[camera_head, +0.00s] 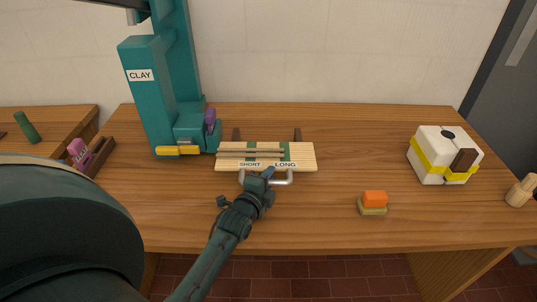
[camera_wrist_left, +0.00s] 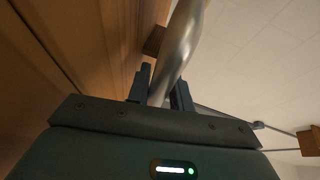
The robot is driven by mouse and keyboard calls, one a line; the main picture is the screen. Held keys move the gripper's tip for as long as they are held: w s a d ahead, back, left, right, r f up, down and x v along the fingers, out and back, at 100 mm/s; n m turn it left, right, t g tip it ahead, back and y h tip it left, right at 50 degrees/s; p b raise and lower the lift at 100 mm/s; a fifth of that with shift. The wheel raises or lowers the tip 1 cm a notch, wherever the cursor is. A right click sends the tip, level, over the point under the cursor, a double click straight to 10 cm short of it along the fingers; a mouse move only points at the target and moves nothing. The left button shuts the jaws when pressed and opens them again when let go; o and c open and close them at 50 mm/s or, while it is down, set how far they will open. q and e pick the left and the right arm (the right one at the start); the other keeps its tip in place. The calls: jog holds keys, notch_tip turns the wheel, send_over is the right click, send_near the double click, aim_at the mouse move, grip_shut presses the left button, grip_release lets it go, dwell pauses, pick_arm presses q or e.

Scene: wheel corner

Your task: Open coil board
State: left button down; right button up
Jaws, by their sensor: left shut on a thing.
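The coil board (camera_head: 266,156) is a light wooden board with green marks and the words SHORT and LONG, lying on the table's middle. A metal bar handle (camera_head: 283,182) runs along its front edge. My left gripper (camera_head: 265,176) is at the handle's left part, shut on it. In the left wrist view the handle (camera_wrist_left: 182,45) passes between the fingers of my left gripper (camera_wrist_left: 160,90). My right gripper is not in view.
A teal machine marked CLAY (camera_head: 148,95) stands behind and left of the board. A white box with a yellow band (camera_head: 433,155) stands at the right. An orange-topped block (camera_head: 374,200) lies front right. A wooden rack (camera_head: 91,157) is at the left.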

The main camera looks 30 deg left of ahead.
pick_arm(q)
jog(key=shift+s+d+f, duration=0.3)
jog(key=shift+s+f, duration=0.15)
jog(key=shift+s, duration=0.1)
jog(key=c, duration=1.4)
grip_release()
jog(key=shift+w, duration=0.1)
jog(key=shift+o, duration=0.2)
jog(key=shift+r, duration=0.15)
jog(key=v, duration=1.3)
jog(key=shift+a+r, duration=0.1)
jog(key=shift+r, duration=0.05)
jog(key=s+d+f+n+g+h, duration=0.1)
jog(key=d+n, duration=0.1)
jog(key=s+d+f+n+g+h+p, duration=0.1)
jog(key=d+n, duration=0.1)
jog(key=d, duration=0.1)
jog(key=s+d+f+n+h, duration=0.1)
jog(key=d+f+n+h, duration=0.1)
jog(key=d+n, duration=0.1)
jog(key=shift+s+d+g, duration=0.1)
jog(key=shift+s+g, duration=0.1)
jog(key=shift+g, duration=0.2)
jog(key=s+d+f+n+g+h, duration=0.2)
jog(key=s+d+f+n, duration=0.1)
jog(key=s+d+n, duration=0.1)
jog(key=shift+s+d+n+p, duration=0.25)
jog(key=shift+d+n+p, duration=0.2)
jog(key=shift+d+n, duration=0.25)
